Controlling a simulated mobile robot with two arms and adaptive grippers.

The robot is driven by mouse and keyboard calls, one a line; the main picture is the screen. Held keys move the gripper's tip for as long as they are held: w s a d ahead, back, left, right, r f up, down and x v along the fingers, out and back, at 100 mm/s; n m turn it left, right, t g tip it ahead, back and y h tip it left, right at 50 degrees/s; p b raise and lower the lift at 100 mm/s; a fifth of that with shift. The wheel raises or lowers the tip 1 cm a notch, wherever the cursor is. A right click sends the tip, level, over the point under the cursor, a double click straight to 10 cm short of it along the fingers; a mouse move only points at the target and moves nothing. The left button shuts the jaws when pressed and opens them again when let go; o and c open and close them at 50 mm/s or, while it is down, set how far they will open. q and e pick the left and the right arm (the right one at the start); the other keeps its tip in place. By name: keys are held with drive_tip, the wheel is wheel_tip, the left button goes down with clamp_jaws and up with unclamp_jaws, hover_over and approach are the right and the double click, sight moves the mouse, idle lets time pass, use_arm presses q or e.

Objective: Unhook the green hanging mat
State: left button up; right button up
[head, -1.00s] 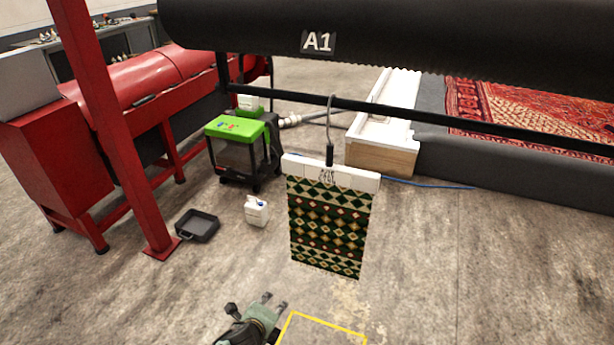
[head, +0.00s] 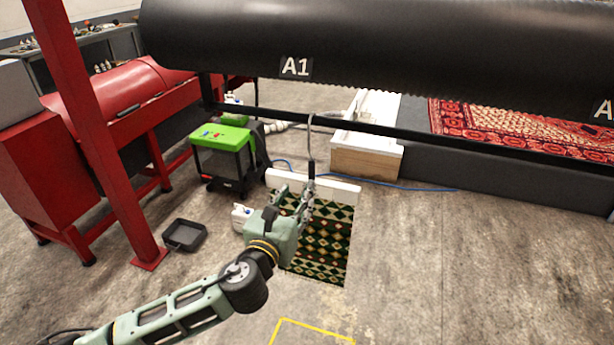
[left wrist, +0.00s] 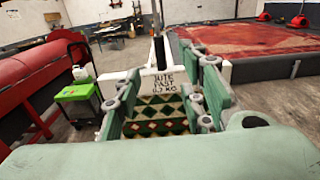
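The green patterned mat (head: 325,240) hangs from a white bar (head: 342,192). A metal hook with a dark grip (head: 312,170) joins the bar to the black rail (head: 370,130). My left gripper (head: 296,192) is in front of the bar and mat, its fingers up near the grip, hiding the mat's upper left. In the left wrist view its fingers are spread, with the dark grip (left wrist: 160,52), the lettered bar and the mat (left wrist: 155,126) showing between them. I cannot tell whether it touches them. My right gripper is not in view.
A black roller marked A1 (head: 240,40) runs above the rail. A red post (head: 95,130) stands left. A green-lidded machine (head: 222,150), a white jug (head: 242,217) and a black tray (head: 184,235) are on the floor. A yellow outline (head: 315,328) marks open floor in front.

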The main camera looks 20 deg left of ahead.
sight(310, 171)
use_arm(q)
drive_tip(key=shift+w+d+b, duration=0.15)
drive_tip(key=shift+w+b, duration=0.9)
drive_tip(key=shift+w, duration=3.7)
drive_tip(key=shift+w+d, duration=0.1)
drive_tip(key=shift+w, duration=1.05)
clamp_jaws()
drive_tip(key=shift+r, duration=0.1)
